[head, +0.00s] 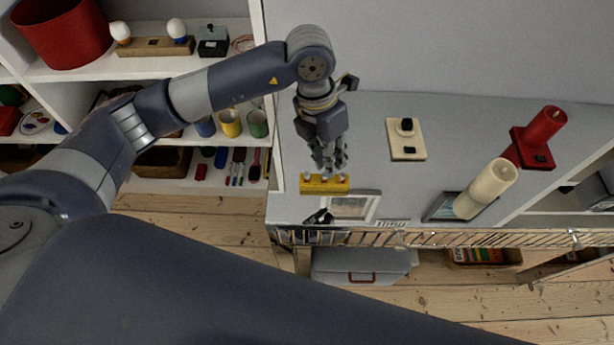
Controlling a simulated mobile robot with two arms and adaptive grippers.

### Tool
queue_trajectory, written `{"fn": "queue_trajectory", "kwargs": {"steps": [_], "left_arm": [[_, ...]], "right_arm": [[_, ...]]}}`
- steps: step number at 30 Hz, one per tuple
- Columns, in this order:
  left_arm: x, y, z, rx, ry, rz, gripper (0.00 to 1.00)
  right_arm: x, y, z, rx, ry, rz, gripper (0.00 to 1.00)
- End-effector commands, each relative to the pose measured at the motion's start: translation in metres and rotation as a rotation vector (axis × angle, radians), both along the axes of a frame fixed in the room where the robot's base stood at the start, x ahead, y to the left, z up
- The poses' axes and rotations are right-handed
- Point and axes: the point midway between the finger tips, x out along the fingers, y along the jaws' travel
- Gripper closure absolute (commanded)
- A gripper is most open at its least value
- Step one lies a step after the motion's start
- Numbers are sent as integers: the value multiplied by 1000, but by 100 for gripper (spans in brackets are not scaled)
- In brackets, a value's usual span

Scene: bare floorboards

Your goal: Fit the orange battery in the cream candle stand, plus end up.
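The cream candle stand (405,147) lies on the grey top in the middle, a flat plate with a round raised holder and a small black part on it. A cream candle (488,188) stands to its right, seen tilted from above. I cannot make out the orange battery. My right gripper is not in view.
A red candle (542,126) on a red stand (533,152) is at the right. A picture frame (351,206) lies near the front edge, above a rail (450,238). Shelves with cups and a red bin (63,32) are at left. The top around the cream stand is clear.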

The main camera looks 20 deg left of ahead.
Motion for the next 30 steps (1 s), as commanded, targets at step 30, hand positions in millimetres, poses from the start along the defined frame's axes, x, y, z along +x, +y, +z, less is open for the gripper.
{"fn": "queue_trajectory", "kwargs": {"steps": [30], "left_arm": [[16, 52, -98, 203, -37, 52, 83]], "right_arm": [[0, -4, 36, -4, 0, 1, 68]]}}
